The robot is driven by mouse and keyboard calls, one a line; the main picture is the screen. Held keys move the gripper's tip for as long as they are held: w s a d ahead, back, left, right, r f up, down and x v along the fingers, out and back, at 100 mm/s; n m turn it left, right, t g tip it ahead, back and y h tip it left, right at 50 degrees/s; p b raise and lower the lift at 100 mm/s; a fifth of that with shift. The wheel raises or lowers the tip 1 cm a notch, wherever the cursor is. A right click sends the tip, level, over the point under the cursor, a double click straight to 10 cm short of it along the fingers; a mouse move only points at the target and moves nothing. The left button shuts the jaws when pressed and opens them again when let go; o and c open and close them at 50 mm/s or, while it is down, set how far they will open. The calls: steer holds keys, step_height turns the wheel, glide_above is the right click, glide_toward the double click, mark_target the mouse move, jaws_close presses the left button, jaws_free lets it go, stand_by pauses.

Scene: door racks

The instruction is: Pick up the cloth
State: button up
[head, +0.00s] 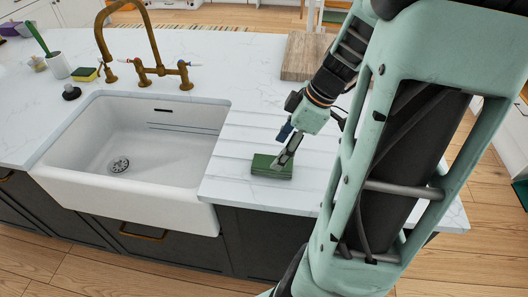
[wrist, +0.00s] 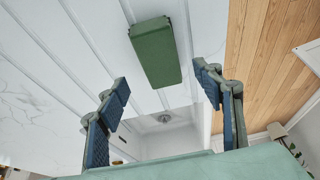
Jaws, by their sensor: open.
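The cloth (head: 272,167) is a folded dark green block lying flat on the ribbed white counter to the right of the sink, near the front edge. In the wrist view the cloth (wrist: 155,52) lies beyond the fingertips, roughly centred between them sideways. My gripper (head: 287,152) is just above and beside the cloth in the head view, pointing down. In the wrist view my gripper (wrist: 163,86) has its two blue-padded fingers spread wide with nothing between them. Whether a fingertip touches the cloth cannot be told.
The white sink (head: 75,185) is left of the cloth, with a brass faucet (head: 150,70) behind it. A wooden board (head: 304,57) lies farther back. A yellow-green sponge (head: 84,75) and a brush holder (head: 58,66) stand at far left. The counter around the cloth is clear.

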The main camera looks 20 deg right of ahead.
steer(key=shift+s+d+x, duration=0.1)
steer(key=shift+x, duration=1.2)
steer(key=shift+s+d+x, duration=0.1)
steer(key=shift+s+x, duration=0.05)
steer(key=shift+x, duration=1.2)
steer(key=shift+f, duration=0.1)
steer(key=c, duration=1.3)
steer(key=shift+c, duration=0.2)
